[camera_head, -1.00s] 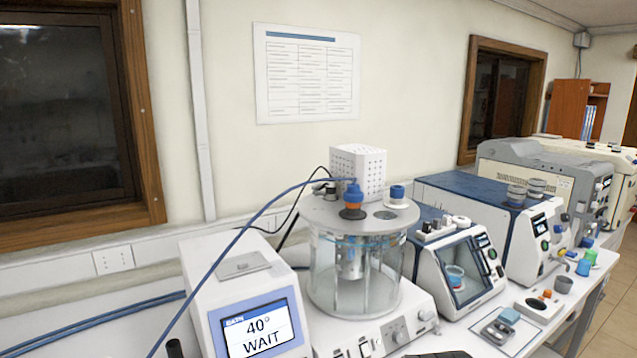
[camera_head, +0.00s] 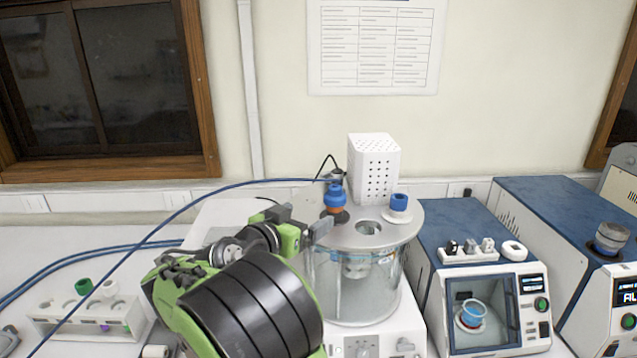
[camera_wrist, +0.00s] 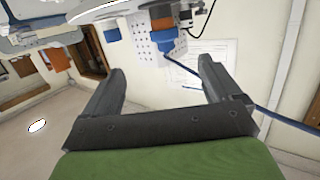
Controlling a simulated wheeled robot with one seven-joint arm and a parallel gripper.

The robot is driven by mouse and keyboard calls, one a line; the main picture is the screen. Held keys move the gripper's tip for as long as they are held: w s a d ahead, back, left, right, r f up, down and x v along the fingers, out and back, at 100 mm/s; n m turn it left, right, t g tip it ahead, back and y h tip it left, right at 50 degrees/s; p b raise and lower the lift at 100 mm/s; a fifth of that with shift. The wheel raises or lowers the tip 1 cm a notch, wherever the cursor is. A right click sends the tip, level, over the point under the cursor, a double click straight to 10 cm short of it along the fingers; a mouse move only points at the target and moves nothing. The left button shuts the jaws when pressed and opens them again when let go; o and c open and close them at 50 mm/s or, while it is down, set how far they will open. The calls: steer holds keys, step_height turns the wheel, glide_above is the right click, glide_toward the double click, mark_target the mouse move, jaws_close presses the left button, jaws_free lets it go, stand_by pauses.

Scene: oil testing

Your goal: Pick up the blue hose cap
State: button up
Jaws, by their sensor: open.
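The blue hose cap (camera_head: 333,190) sits upright on an orange fitting on the round lid (camera_head: 365,235) of the glass bath, with a blue hose running off to the left. In the wrist view the cap (camera_wrist: 167,42) appears upside down, above and between my fingers, with its orange part above it. My gripper (camera_head: 301,220) is open and empty, just left of and below the cap in the head view. In the wrist view my gripper (camera_wrist: 160,75) shows a clear gap between fingers and cap.
A second blue cap (camera_head: 398,202) on a white base stands right of the hose cap. A white perforated box (camera_head: 373,168) rises behind. The blue hose (camera_head: 200,197) arcs above my arm. A white rack (camera_head: 85,318) stands at left; a blue-topped tester (camera_head: 455,222) at right.

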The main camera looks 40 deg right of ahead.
mark_target(332, 197)
steer(key=p+x, duration=0.1)
steer(key=x, duration=0.2)
steer(key=p+x, duration=0.1)
steer(key=x, duration=0.2)
steer(key=p+x, duration=0.1)
steer(key=x, duration=0.3)
steer(key=shift+w+r, duration=0.3)
steer(key=shift+r, duration=0.05)
steer(key=p+x, duration=0.2)
steer(key=x, duration=0.3)
steer(key=shift+w+d+f, duration=0.1)
steer(key=shift+w+f, duration=0.05)
steer(key=shift+f, duration=0.05)
steer(key=shift+c, duration=1.3)
steer(key=c, duration=0.8)
steer(key=shift+r, duration=0.1)
